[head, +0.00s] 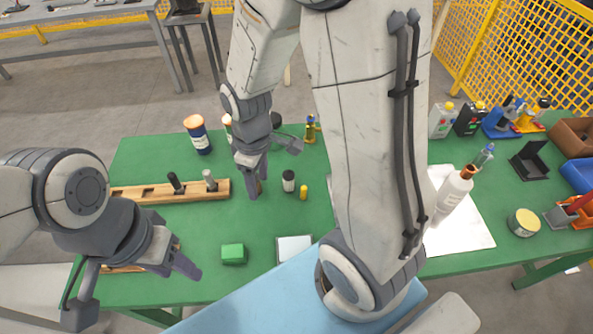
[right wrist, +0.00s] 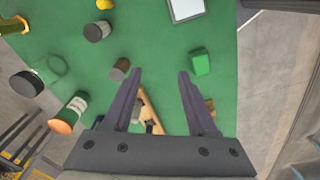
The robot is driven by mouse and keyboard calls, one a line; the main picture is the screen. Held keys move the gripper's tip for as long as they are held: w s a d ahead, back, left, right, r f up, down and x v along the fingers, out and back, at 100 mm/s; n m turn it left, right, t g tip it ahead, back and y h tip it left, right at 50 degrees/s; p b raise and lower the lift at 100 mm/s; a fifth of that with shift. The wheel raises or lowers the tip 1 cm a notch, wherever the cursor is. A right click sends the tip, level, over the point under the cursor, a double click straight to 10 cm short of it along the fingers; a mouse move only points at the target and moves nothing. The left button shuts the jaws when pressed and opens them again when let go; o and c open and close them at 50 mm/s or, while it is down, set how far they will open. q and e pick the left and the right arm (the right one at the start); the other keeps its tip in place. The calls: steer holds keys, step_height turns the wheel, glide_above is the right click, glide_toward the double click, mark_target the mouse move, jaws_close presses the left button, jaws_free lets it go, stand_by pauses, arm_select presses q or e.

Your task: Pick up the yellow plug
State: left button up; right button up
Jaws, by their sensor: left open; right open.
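The yellow plug (head: 303,193) is a small upright cylinder on the green table, just right of a black-and-white cylinder (head: 288,181). In the right wrist view the plug (right wrist: 105,4) is cut by the top edge. My right gripper (head: 271,167) is open and empty above the table, left of and farther back than the plug. In the right wrist view its fingers (right wrist: 160,73) point at bare table, with a brown-topped cylinder (right wrist: 120,68) beside the left fingertip. My left gripper (head: 135,288) is open at the table's left front, well apart from the plug.
A wooden rack (head: 140,193) with pegs stands left. A green block (head: 233,254) and a white square plate (head: 293,240) lie in front. A dark orange-capped can (head: 198,136) stands behind. My right arm's links cover the table right of the plug. A white bottle (head: 452,190) stands farther right.

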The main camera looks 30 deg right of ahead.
steer(key=p, duration=0.2)
glide_toward(304, 187)
steer(key=a, duration=0.1)
steer(key=shift+n, duration=0.3)
step_height(304, 187, down, 6)
steer(key=shift+d+r, duration=0.15)
steer(key=shift+r, duration=0.05)
steer(key=shift+f, duration=0.75)
steer(key=f, duration=0.5)
steer(key=shift+w+d, duration=0.15)
steer(key=shift+d, duration=0.05)
steer(key=shift+r, duration=0.1)
steer(key=shift+c, duration=0.3)
jaws_close()
